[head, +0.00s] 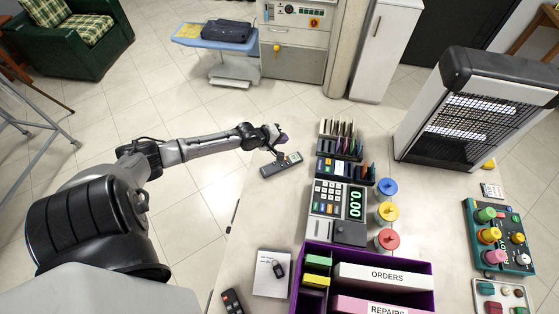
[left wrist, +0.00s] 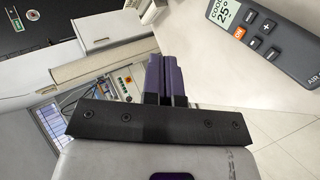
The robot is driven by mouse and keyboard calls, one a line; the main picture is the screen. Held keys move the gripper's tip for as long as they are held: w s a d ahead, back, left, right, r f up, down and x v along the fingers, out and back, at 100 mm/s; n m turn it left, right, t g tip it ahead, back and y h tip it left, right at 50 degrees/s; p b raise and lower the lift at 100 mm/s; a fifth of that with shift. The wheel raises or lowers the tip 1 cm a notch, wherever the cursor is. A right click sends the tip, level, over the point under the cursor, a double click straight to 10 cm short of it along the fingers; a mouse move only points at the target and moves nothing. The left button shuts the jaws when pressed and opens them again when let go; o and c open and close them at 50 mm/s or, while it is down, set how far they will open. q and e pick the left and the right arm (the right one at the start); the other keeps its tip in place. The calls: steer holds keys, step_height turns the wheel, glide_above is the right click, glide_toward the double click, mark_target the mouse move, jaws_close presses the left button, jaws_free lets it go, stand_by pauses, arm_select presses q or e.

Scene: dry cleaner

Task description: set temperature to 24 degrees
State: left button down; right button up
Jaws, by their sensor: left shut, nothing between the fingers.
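A grey remote control (head: 281,164) lies on the counter near its far left edge. In the left wrist view the same remote (left wrist: 262,45) shows at the upper right; its screen reads COOL 25°. An orange ON button and plus and minus buttons show below the screen. My left gripper (head: 283,139) is just beyond the remote in the head view, apart from its buttons as seen in the wrist view. Its purple fingers (left wrist: 166,78) are closed together and hold nothing. My right gripper is in neither view.
A second, dark remote (head: 232,301) lies at the front left. A calculator-like register (head: 338,205), a purple box (head: 425,268) and colored lidded pots (head: 387,212) stand right of the remote. A large grilled unit (head: 480,118) stands at the right. The counter left of the register is mostly clear.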

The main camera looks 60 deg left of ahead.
arm_select(q)
steer(key=shift+s+d+f+n+g+h, duration=0.1)
steer(key=shift+s+f+n+g, duration=0.2)
steer(key=shift+n, duration=1.25)
steer(key=shift+s+d+f+n+g+h, duration=0.15)
steer(key=shift+s+f+n+g, duration=0.15)
steer(key=shift+n, duration=1.2)
steer(key=shift+s+d+f+n+g+h, duration=0.1)
steer(key=shift+s+f+n+g, duration=0.2)
steer(key=shift+n, duration=1.25)
steer(key=shift+f, duration=0.1)
step_height(320, 180, down, 6)
steer(key=b, duration=0.7)
steer(key=shift+f+b, duration=0.2)
steer(key=shift+b, duration=0.1)
steer(key=shift+w+f+b, duration=0.1)
steer(key=shift+f+b, duration=0.45)
steer(key=shift+f, duration=0.55)
